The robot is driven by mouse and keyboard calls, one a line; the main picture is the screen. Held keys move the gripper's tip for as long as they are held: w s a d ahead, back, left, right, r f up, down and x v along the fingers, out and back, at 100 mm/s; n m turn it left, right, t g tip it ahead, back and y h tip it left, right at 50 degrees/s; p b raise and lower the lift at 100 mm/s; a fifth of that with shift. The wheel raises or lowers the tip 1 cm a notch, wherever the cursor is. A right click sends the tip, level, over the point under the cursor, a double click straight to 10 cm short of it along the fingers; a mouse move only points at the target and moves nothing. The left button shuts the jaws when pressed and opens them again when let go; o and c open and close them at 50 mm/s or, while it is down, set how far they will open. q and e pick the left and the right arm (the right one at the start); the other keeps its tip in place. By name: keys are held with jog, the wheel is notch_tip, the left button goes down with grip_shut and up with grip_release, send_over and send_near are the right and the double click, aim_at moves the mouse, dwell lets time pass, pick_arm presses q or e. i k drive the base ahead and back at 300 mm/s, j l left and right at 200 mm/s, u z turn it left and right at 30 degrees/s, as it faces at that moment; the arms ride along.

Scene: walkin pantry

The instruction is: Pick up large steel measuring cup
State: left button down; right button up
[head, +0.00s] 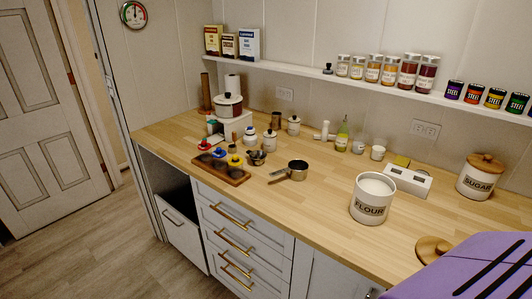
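The large steel measuring cup (298,171) stands upright on the wooden counter, near the middle of the head view. Its handle points left and slightly toward the front edge. A smaller steel cup (257,158) stands to its left, beside a dark wooden board. No gripper shows in this view, so I cannot see either gripper's fingers or where they are relative to the cup.
The white flour canister (371,199) stands open to the right, with a round wooden lid (432,247) nearer the front. Counter (325,205) is clear between cup and canister. A purple shape covers the bottom right corner.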

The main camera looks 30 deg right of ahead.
aim_at(289, 174)
jog(key=z, duration=1.3)
